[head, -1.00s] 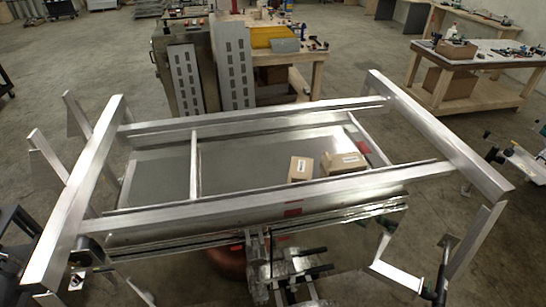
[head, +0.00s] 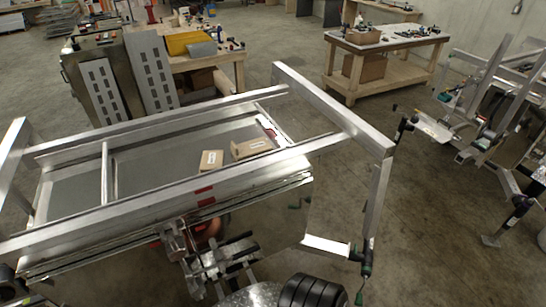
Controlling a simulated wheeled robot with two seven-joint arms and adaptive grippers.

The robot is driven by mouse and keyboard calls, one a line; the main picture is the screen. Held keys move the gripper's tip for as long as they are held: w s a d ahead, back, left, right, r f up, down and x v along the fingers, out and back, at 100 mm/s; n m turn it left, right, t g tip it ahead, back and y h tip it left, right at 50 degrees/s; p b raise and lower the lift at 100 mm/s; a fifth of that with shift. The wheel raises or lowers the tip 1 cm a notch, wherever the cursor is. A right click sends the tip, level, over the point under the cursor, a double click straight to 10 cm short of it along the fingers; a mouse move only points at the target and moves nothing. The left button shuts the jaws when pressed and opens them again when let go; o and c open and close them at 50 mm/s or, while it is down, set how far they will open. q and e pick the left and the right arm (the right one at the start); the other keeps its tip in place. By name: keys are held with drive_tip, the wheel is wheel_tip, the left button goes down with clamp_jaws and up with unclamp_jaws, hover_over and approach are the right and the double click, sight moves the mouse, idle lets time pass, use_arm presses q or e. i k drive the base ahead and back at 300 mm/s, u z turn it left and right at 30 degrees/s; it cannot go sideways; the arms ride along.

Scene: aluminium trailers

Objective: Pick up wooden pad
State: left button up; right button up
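I cannot pick out a thing that is clearly a wooden pad. Two brown, box-like blocks lie in the bed of the aluminium trailer (head: 150,193). The left block (head: 210,161) is smaller and has a pale label. The right block (head: 251,149) is longer, lies at an angle close beside it, and also has a label. Whether they are wood or cardboard I cannot tell. Neither of my grippers shows in the head view.
The trailer's raised metal rails (head: 335,110) surround the bed. A wooden workbench (head: 385,50) with tools stands behind on the right, another workbench (head: 235,55) at the back. More trailer frames (head: 500,110) stand at the right. The floor (head: 420,215) between is open.

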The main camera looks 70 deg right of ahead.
sight(241, 151)
drive_tip(key=k, duration=0.35)
drive_tip(key=z, duration=0.75)
